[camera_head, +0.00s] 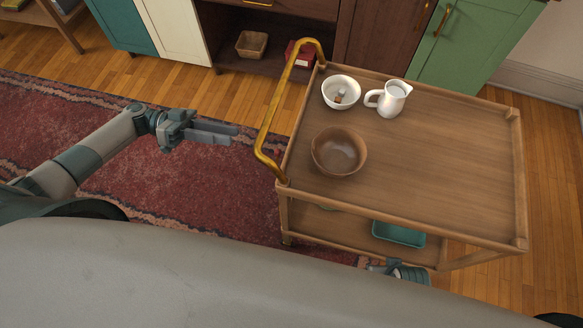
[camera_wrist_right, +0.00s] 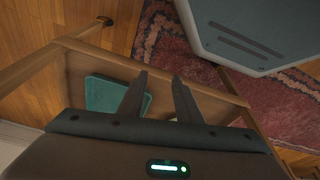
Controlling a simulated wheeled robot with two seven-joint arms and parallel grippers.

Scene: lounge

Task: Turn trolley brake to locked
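The wooden trolley (camera_head: 445,165) stands on the right in the head view, with a curved gold handle (camera_head: 272,108) on its left end. A small red spot (camera_head: 277,152) shows by the trolley's left edge, near the handle; I cannot tell whether it is the brake. No brake lever or its setting can be made out. My left gripper (camera_head: 235,135) is left of the handle, apart from it, its two fingers slightly parted and empty. My right gripper (camera_wrist_right: 160,80) is open and empty in the right wrist view, with the trolley's lower shelf behind its fingers.
On the trolley top are a brown bowl (camera_head: 339,151), a white bowl (camera_head: 341,93) and a white jug (camera_head: 391,99). A teal tray (camera_head: 398,234) lies on the lower shelf. Cabinets (camera_head: 470,40) stand behind. The red rug (camera_head: 190,190) left of the trolley is clear.

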